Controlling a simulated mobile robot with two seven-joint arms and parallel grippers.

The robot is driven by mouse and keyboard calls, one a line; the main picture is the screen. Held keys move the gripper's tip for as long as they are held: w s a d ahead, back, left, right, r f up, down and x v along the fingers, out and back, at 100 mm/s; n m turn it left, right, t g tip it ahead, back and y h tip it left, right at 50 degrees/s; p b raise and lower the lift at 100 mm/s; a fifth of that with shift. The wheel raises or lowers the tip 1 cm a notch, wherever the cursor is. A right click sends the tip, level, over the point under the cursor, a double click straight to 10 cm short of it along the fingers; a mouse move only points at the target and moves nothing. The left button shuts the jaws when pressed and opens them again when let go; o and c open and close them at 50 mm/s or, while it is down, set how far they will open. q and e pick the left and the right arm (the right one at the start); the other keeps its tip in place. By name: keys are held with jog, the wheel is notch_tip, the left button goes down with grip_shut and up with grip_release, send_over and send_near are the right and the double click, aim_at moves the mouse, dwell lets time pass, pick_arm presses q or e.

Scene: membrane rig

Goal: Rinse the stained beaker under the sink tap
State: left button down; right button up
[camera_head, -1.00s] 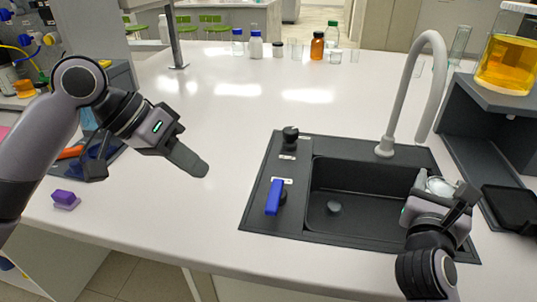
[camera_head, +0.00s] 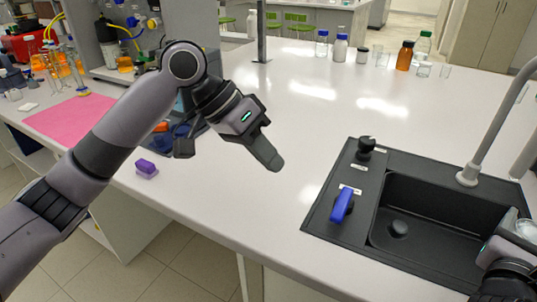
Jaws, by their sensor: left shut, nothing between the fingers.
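The dark sink (camera_head: 432,218) is at the right, with its grey tap (camera_head: 468,176) rising behind the basin and leaving the frame. A blue lever (camera_head: 342,205) and a black knob (camera_head: 365,147) sit on the sink's left deck. My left gripper (camera_head: 267,155) is shut and empty above the white counter, left of the sink. My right gripper (camera_head: 508,255) is cut off by the right edge, over the basin's right side. A pale round glass rim, perhaps the beaker (camera_head: 527,229), shows beside it; whether the fingers hold it, and any stain, cannot be made out.
Several bottles and small glasses, including a brown bottle (camera_head: 404,56), stand at the back of the counter. A purple block (camera_head: 147,168) lies near the front edge. A pink mat (camera_head: 68,118) is at the left. The middle counter is clear.

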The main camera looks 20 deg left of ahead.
jog(key=shift+r, duration=0.1)
jog(key=shift+s+r+p, duration=0.75)
jog(key=shift+s+p, duration=0.15)
jog(key=s+r+p, duration=0.2)
jog(key=s, duration=0.1)
jog(key=shift+s+a+r, duration=0.1)
jog(key=shift+a+r, duration=0.05)
jog(key=shift+r, duration=0.05)
dwell(1.3)
